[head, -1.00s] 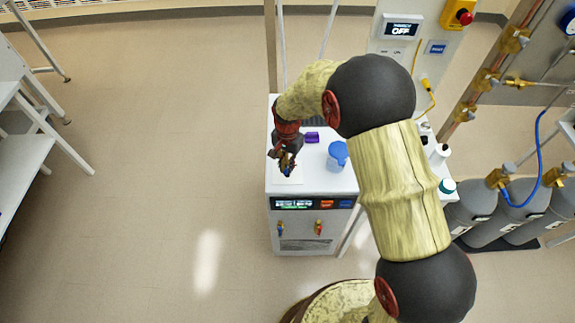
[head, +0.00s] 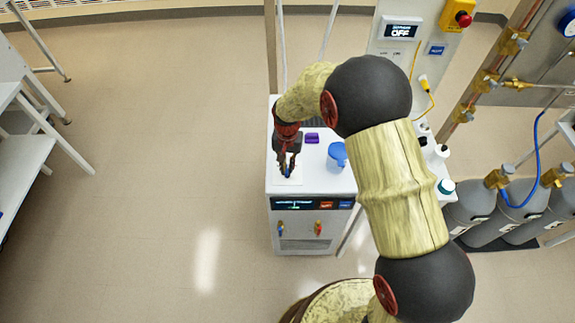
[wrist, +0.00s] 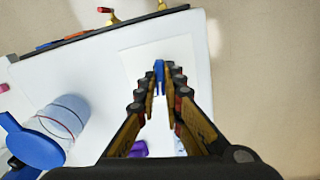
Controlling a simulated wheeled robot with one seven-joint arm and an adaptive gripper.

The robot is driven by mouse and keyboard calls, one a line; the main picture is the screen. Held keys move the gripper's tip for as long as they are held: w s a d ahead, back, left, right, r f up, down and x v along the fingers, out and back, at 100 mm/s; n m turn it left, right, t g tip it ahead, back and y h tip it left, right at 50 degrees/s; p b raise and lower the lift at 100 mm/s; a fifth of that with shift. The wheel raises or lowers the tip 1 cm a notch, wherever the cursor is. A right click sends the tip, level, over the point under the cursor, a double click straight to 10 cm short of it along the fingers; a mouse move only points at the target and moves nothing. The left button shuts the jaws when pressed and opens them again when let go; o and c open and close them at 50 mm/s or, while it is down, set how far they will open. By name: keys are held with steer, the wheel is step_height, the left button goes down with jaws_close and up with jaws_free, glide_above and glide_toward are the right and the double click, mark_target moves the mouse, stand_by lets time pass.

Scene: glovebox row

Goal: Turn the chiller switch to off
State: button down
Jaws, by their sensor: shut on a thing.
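The chiller is a white box (head: 330,181) with a dark front panel, in the middle of the head view. Its switch (wrist: 159,72) shows in the wrist view as a narrow blue handle on a pale square plate (wrist: 135,58) on the top. My gripper (head: 287,174) points down at this plate. In the wrist view my gripper (wrist: 159,84) has its fingers closed on both sides of the blue handle. The fingers hide much of the handle. The lit display (head: 292,204) on the front panel is too small to read.
A blue-lidded jug (head: 338,155) and a purple block (head: 312,138) stand on the chiller top. Red and blue-handled taps (head: 318,229) stick out at its front. A wall display (head: 401,31) reads OFF. Grey cylinders (head: 525,205) stand at right.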

mark_target(287, 169)
steer(key=shift+n, duration=1)
steer(key=c, duration=2)
jaws_free()
steer(key=shift+o, duration=0.4)
step_height(287, 169, up, 12)
steer(key=shift+n, duration=0.3)
